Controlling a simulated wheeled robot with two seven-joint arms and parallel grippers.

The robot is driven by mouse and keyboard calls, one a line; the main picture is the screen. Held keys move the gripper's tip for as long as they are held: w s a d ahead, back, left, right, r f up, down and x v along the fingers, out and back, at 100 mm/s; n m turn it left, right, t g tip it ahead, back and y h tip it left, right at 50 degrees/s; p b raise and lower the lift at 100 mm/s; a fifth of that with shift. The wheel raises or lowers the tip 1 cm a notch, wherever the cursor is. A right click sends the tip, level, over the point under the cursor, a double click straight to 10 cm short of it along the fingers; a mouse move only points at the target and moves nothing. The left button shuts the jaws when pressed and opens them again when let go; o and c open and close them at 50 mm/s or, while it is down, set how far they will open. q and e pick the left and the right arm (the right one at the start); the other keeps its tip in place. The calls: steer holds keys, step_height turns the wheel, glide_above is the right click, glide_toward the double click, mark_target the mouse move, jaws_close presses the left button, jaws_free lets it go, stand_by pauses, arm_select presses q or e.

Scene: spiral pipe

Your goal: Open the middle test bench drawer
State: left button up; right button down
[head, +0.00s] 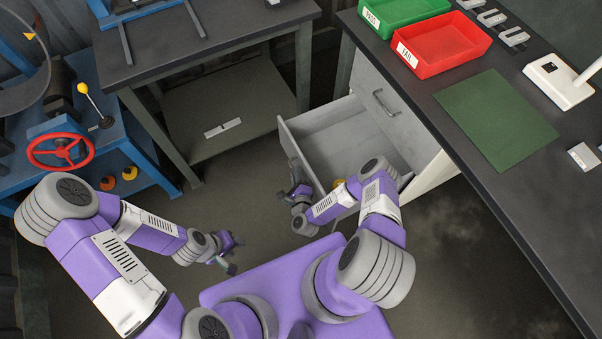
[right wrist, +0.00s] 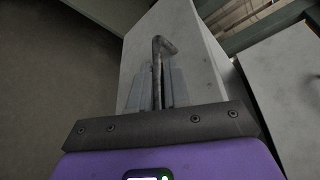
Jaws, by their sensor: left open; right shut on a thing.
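The test bench drawer (head: 325,140) stands pulled well out below a closed upper drawer (head: 380,95); its pale grey, mostly bare inside shows. Its front panel (head: 293,147) faces left; it also shows in the right wrist view (right wrist: 190,50). My right gripper (head: 296,180) is at that panel. In the right wrist view my right gripper (right wrist: 162,88) is shut on the metal drawer handle (right wrist: 157,60), whose bent end rises above the fingers. My right arm hides the near part of the drawer. My left gripper (head: 236,254) is open and empty over the floor, left of the drawer.
The dark test bench top (head: 475,170) carries a green bin (head: 392,14), a red bin (head: 447,47), a green mat (head: 497,120) and a white device (head: 556,82). A grey table (head: 195,50) stands behind. A blue stand with a red handwheel (head: 62,152) is at left. Floor between is clear.

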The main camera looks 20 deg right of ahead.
steer(key=c, duration=1.2)
jaws_free()
steer(key=p+v, duration=0.2)
steer(key=v, duration=0.5)
steer(key=shift+s, duration=0.25)
